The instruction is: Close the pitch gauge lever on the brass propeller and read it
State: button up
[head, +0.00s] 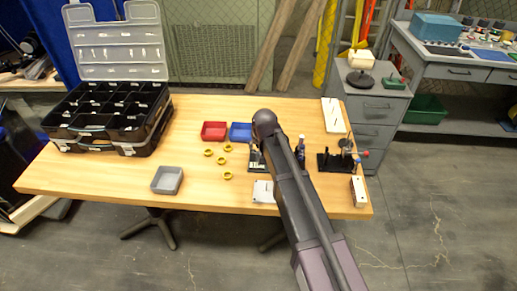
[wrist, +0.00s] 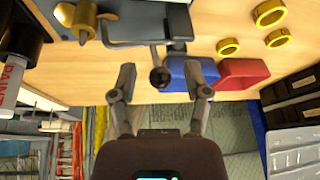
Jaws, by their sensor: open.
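In the wrist view a grey metal fixture (wrist: 150,22) lies at the top, with a brass piece (wrist: 76,18) at its left; I cannot tell whether this is the propeller. A dark lever (wrist: 154,55) ends in a black ball knob (wrist: 160,77). My gripper (wrist: 163,84) is open, with one finger on each side of the knob and gaps showing on both sides. In the head view part of the fixture (head: 256,162) shows left of my arm; my arm hides the rest and my gripper. No gauge reading is legible.
A blue tray (head: 240,132) and a red tray (head: 214,131) stand close by the fixture. Several brass rings (head: 228,176) and a grey tray (head: 167,180) lie left. A black stand (head: 335,160) is right of my arm. An open organizer (head: 110,112) fills the table's left end.

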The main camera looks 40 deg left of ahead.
jog(key=shift+f, duration=0.1)
jog(key=shift+c, duration=0.2)
grip_shut()
jog(key=shift+w+d, duration=0.1)
jog(key=shift+w, duration=0.1)
